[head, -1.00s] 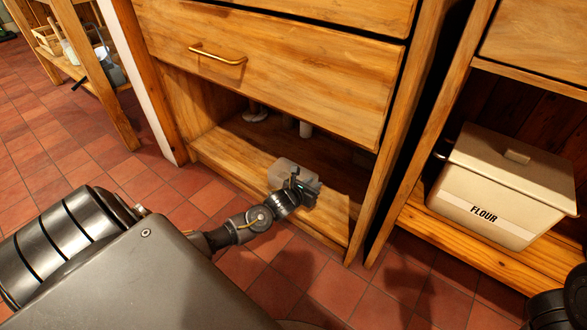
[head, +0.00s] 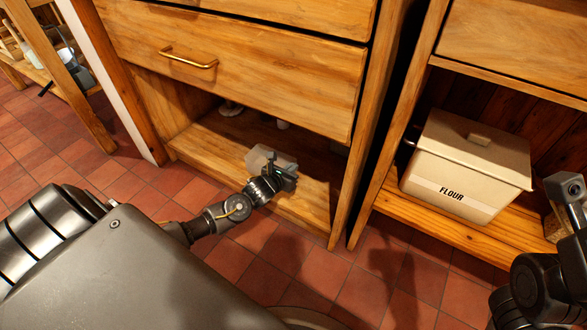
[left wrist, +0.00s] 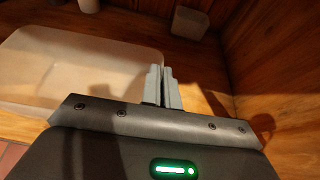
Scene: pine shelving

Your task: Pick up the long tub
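The long tub (head: 262,156) is a translucent, whitish, box-shaped container at the front of the low shelf under the drawer. In the left wrist view it fills the left side (left wrist: 75,65), close to the camera. My left gripper (head: 287,178) reaches it from the front. Its two grey fingers (left wrist: 163,87) are nearly together at the tub's right-hand wall, which appears pinched between them. The wrist hides part of the tub in the head view, so I cannot tell whether its base touches the shelf. My right arm shows at the right edge; its fingers cannot be made out.
The low shelf (head: 205,137) has a front board, side panels and a drawer (head: 230,60) above. Small whitish items (head: 230,108) stand deeper inside, and a grey block (left wrist: 190,22) shows at the back. A cream flour bin (head: 470,165) stands on the right-hand shelf.

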